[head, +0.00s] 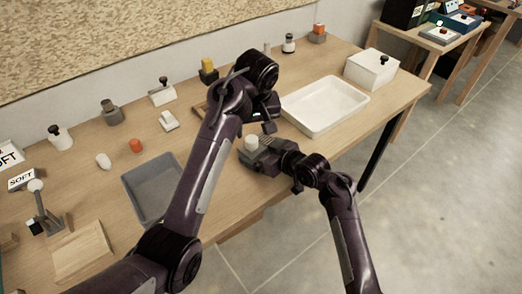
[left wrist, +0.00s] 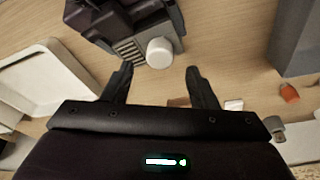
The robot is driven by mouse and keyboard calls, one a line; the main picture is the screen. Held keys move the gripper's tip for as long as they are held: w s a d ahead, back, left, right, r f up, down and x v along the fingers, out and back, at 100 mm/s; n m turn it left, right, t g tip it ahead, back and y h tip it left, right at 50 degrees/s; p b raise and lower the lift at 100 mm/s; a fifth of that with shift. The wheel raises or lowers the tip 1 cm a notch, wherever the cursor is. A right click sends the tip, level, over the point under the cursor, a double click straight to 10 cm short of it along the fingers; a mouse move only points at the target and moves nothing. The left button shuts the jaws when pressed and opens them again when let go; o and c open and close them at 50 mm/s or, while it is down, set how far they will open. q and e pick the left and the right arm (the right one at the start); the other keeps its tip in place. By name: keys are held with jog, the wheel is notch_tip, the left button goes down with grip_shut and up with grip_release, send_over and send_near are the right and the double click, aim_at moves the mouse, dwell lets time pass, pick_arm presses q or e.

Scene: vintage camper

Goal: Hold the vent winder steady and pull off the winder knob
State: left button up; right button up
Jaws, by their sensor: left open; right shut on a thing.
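The vent winder is a grey block (head: 246,156) with a white, round winder knob (head: 251,142) on it, near the table's front edge. My right gripper (head: 265,157) is shut on the winder's body from the right. In the left wrist view, the winder body (left wrist: 172,22) is at the top and the knob (left wrist: 159,53) points towards my left gripper (left wrist: 160,70). The left gripper is open, its two fingers apart on either side below the knob, not visibly touching it. In the head view the left gripper (head: 264,122) is just above and behind the knob.
A white tray (head: 287,112) lies to the right and a grey tray (head: 128,184) to the left. A white box with a black knob (head: 371,72) stands at the far right. An orange piece (head: 135,146) and several small fixtures line the back. Bare wood lies between them.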

aim_at(252, 140)
pick_arm(q)
jog(key=shift+x, duration=3.45)
jog(key=c, duration=1.1)
jog(key=shift+r, duration=0.2)
jog(key=shift+r, duration=1.35)
jog(key=shift+r, duration=0.1)
